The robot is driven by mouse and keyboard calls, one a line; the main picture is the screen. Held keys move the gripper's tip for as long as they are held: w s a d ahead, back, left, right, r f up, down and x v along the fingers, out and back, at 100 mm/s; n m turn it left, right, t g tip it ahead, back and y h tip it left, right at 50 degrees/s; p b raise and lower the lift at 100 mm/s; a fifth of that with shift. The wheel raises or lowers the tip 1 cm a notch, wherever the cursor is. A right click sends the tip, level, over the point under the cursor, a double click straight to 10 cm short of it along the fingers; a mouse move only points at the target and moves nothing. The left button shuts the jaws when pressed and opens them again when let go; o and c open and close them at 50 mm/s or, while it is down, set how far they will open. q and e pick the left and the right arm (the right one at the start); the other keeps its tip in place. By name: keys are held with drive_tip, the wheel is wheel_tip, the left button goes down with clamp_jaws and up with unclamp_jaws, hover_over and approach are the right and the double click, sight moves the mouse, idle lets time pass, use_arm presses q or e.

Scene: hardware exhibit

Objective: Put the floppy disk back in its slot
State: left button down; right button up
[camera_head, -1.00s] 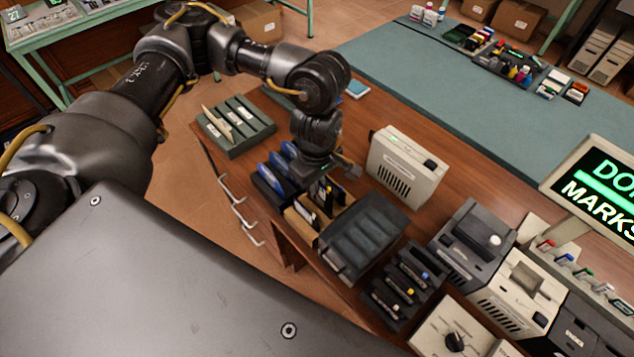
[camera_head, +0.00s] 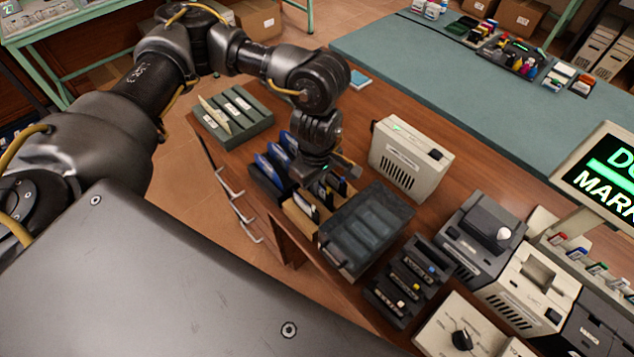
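My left gripper (camera_head: 322,182) points down over the row of disk holders on the wooden desk. Its fingertips are largely hidden by the wrist, so I cannot tell whether they hold a disk. Blue floppy disks (camera_head: 277,160) stand in a dark holder (camera_head: 264,183) just left of the gripper. Dark floppy disks with pale labels (camera_head: 304,204) stand in a tan cardboard holder (camera_head: 296,219) just below it. I cannot tell which slot is empty. My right gripper is not in view.
A grey box with a clear lid (camera_head: 365,228) stands right of the holders. A beige drive unit (camera_head: 411,160) stands behind. A slotted green-grey tray (camera_head: 236,117) sits at the desk's far left. Machines and a screen (camera_head: 607,180) fill the right. Bare desk shows around the beige unit.

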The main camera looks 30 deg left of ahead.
use_arm(q)
drive_tip(key=shift+f+b, duration=0.35)
drive_tip(key=shift+f, duration=0.15)
drive_tip(key=shift+r, duration=0.15)
drive_tip(key=c, duration=1.6)
unclamp_jaws()
wheel_tip(320, 180, up, 8)
drive_tip(key=p, duration=0.6)
drive_tip(key=shift+d, duration=0.1)
